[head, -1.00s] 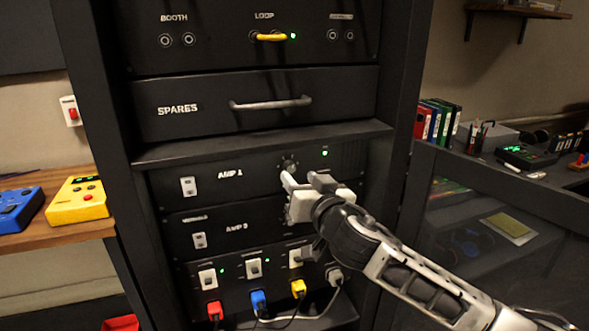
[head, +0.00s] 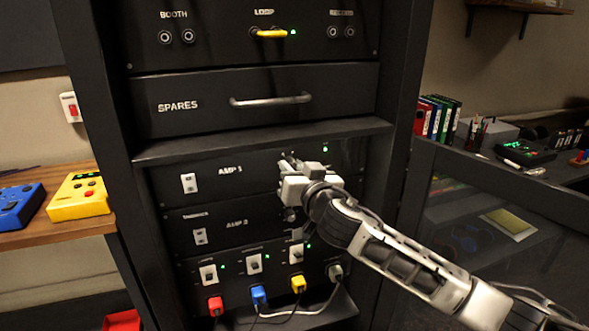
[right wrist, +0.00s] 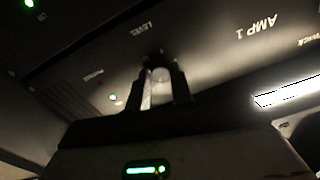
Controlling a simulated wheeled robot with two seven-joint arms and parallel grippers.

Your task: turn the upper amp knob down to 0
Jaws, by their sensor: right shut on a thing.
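The upper amp, labelled AMP 1 (head: 215,193), is a black panel with a white switch at its left and a green light at its right. My right gripper (head: 287,162) is at its knob, which is mostly hidden behind the fingers in the head view. In the right wrist view the gripper (right wrist: 161,88) is shut on the knob (right wrist: 160,74), whose pale rounded part shows between the dark fingers. The LEVEL and AMP 1 lettering appears upside down there. The knob's exact setting cannot be read. My left gripper is not in view.
The AMP 2 panel (head: 215,239) is just below, its knob (head: 291,214) close under my right gripper. Lower down are switches and coloured plugs (head: 258,295). Above are a protruding ledge (head: 262,143) and the SPARES drawer (head: 190,125) with its bar handle (head: 270,101).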

